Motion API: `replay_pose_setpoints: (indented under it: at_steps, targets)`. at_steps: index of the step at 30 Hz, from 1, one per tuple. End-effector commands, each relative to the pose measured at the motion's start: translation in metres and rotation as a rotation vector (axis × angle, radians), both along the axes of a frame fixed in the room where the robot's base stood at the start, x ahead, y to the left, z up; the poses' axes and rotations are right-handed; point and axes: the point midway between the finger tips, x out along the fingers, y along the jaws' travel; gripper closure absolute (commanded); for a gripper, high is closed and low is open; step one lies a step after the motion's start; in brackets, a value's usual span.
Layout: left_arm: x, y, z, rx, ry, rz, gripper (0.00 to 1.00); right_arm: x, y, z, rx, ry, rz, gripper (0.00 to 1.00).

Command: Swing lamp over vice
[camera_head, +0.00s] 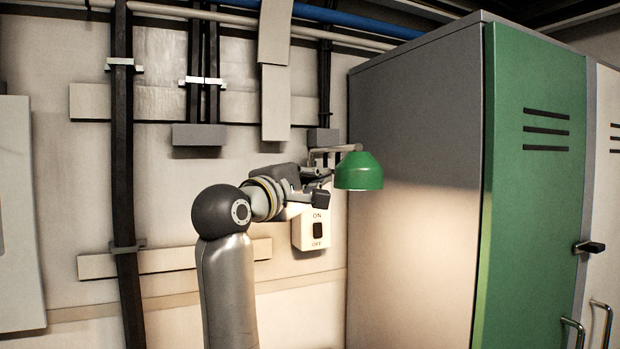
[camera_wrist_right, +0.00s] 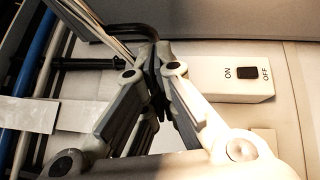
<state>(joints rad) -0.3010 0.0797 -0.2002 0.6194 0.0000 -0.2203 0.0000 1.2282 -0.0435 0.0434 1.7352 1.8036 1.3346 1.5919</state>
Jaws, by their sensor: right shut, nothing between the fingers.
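The lamp has a green shade (camera_head: 358,172) that hangs lit from a thin pale arm (camera_head: 333,149) in front of the wall, close to the grey side of the cabinet. My right gripper (camera_head: 320,188) is just left of the shade and below the lamp arm. In the right wrist view its fingers (camera_wrist_right: 156,72) are shut together with nothing between them. The shade is not clearly seen in that view. I see no vice in either view. My left gripper is out of view.
A white ON/OFF switch box (camera_head: 311,232) sits on the wall below my right gripper; it also shows in the wrist view (camera_wrist_right: 232,79). The tall cabinet with a green door (camera_head: 535,200) blocks the right. Pipes and a dark vertical beam (camera_head: 124,170) line the wall.

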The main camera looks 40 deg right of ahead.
Motion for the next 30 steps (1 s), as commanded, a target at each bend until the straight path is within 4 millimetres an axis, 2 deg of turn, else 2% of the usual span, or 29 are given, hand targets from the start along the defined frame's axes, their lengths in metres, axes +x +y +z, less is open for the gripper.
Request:
replay_pose_setpoints:
  at_steps: [9, 20, 25, 30]
  targets:
    - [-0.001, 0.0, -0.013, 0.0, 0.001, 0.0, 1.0, -0.012, -0.014, -0.002, 0.002, -0.004, 0.0, 1.0]
    - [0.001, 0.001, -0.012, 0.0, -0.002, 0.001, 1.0, -0.013, -0.016, 0.0, 0.0, 0.0, 0.0, 1.0]
    - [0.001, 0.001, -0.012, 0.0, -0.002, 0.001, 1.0, -0.016, -0.002, -0.002, 0.0, -0.001, 0.003, 1.0]
    - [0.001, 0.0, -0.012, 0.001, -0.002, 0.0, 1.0, -0.026, 0.031, -0.007, 0.0, 0.0, 0.005, 1.0]
